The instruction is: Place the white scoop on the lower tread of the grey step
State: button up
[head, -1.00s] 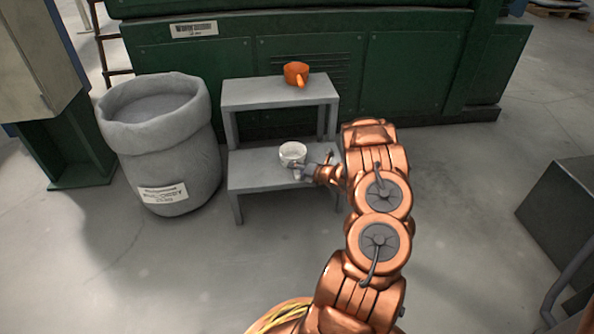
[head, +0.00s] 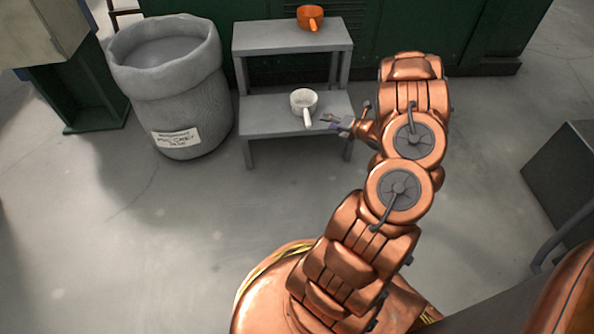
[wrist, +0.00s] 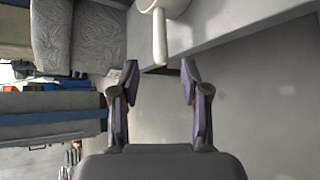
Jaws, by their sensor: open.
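The white scoop (head: 303,103) sits upright on the lower tread (head: 265,112) of the grey step, its handle pointing toward the front edge. My gripper (head: 328,122) is open and empty, just right of the scoop's handle and apart from it in the head view. In the wrist view, the scoop's handle (wrist: 160,38) shows at the top centre, beyond the open fingertips (wrist: 160,70). The scoop's bowl is partly cut off at the top of that view.
An orange scoop (head: 310,17) stands on the upper tread (head: 265,37). A large grey sack (head: 185,105) stands left of the step. A green machine (head: 450,35) is behind it. The floor in front is clear. A dark box (head: 570,165) is at the right.

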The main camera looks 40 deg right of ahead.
notch_tip(320, 180, up, 8)
jog(key=w+d+m+g+h, duration=0.3)
jog(key=m+g+h, duration=0.2)
jog(key=m, duration=0.1)
jog(key=s+a+r+m+g+h, duration=0.1)
jog(key=s+a+r+m+g, duration=0.25)
jog(key=a+r+m, duration=0.45)
jog(key=s+a+r+m+g+y, duration=0.2)
jog(key=s+a+r+m, duration=0.1)
jog(key=s+a, duration=0.6)
jog(key=s+a+r+m+g+y, duration=0.2)
jog(key=s+a, duration=0.6)
jog(key=a, duration=1)
jog(key=s+a+r+m+g+y, duration=0.2)
jog(key=s+a+r+m+g, duration=0.2)
jog(key=s+a, duration=0.5)
jog(key=a, duration=0.5)
jog(key=shift+s, duration=0.3)
